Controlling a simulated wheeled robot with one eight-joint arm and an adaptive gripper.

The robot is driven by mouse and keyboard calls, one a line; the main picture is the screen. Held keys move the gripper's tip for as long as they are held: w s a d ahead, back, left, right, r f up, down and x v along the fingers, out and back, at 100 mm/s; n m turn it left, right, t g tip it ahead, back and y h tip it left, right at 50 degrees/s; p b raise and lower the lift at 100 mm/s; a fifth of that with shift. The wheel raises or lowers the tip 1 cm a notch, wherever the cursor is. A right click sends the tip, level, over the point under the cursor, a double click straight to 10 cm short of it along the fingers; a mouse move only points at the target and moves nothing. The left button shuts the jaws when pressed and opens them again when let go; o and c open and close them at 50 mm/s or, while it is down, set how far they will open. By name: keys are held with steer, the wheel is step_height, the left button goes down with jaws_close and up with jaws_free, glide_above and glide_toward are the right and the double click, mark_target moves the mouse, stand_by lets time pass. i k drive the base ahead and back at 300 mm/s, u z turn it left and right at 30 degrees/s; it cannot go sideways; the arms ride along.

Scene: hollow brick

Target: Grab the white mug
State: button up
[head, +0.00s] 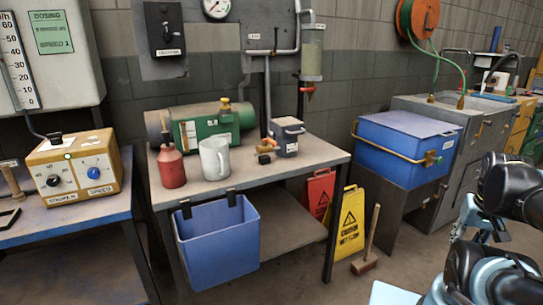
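The white mug (214,158) stands upright on the middle table (255,174), towards its left side. Its handle is on the right side in the picture. A red bottle-like container (171,167) stands just left of it, with a small gap or none; I cannot tell which. My arm shows at the right edge of the head view, well to the right of the table and far from the mug. My gripper's fingertips cannot be made out clearly, so I cannot tell whether it is open or shut.
A green pump (207,125) lies behind the mug. A grey canister (287,136) and a small brass fitting (267,146) stand to its right. A blue bin (217,243) hangs on the table's front. Yellow (349,222) and red (319,196) signs and a wooden-handled brush (368,250) stand on the right.

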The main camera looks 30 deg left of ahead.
mark_target(214, 152)
steer(key=u, duration=2.15)
